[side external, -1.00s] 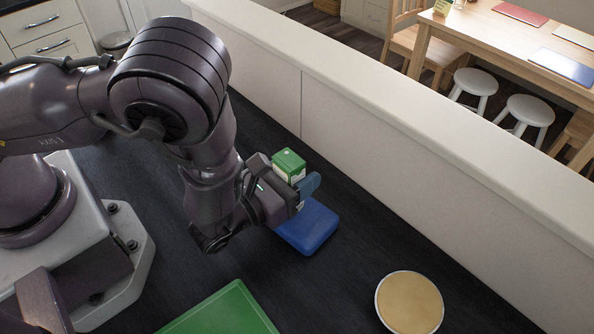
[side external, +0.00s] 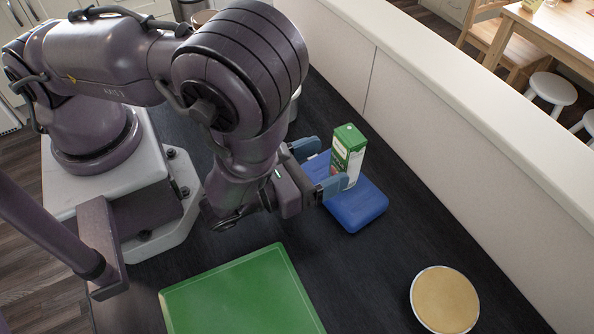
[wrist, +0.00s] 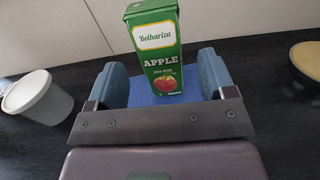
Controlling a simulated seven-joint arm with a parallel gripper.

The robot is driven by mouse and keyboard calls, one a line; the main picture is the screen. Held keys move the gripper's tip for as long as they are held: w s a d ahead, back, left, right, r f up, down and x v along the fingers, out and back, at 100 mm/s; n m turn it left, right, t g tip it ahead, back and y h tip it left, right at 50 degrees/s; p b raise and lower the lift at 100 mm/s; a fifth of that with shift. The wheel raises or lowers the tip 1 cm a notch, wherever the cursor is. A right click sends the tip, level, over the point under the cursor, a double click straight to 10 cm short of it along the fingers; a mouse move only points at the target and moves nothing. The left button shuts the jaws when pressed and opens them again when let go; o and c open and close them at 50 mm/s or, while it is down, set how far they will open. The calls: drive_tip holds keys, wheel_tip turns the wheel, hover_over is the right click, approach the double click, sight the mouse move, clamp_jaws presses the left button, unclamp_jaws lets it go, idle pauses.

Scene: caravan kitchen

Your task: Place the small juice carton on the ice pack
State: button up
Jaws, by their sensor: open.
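The small juice carton (side external: 348,152) is green and white and stands upright on the blue ice pack (side external: 358,208). In the wrist view the carton (wrist: 155,50) shows an apple label, and the ice pack (wrist: 143,92) shows beneath and behind it. My gripper (side external: 318,170) is open. In the wrist view its two blue fingers (wrist: 162,80) are on either side of the carton's lower part, with a gap on each side.
A green board (side external: 240,295) lies at the front of the dark counter. A round tan-topped dish (side external: 444,300) is at the right. A white tub (wrist: 38,98) stands left of my gripper in the wrist view. A pale low wall (side external: 420,110) runs behind.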

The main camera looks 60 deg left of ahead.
drive_tip(key=s, duration=0.5)
drive_tip(key=w+a+r+n+g+y, duration=0.35)
drive_tip(key=a+r+n+y, duration=0.35)
drive_tip(key=r+n+y, duration=0.3)
drive_tip(key=s+a+r+n+g+y, duration=0.35)
drive_tip(key=a+r+n+g, duration=0.25)
drive_tip(key=a+n+g, duration=0.55)
drive_tip(key=s+d+r+n+t+h, duration=0.1)
drive_tip(key=s+r+n+h, duration=0.1)
drive_tip(key=r+n+h, duration=0.3)
drive_tip(key=s+d+r+n+t+h, duration=0.1)
drive_tip(key=s+d+r+n+h, duration=0.1)
drive_tip(key=r+n+h, duration=0.3)
drive_tip(key=n+h, duration=0.3)
drive_tip(key=n, duration=0.1)
drive_tip(key=shift+s+d+r+t, duration=0.15)
drive_tip(key=shift+s+r+t, duration=0.15)
drive_tip(key=shift+s+r, duration=0.1)
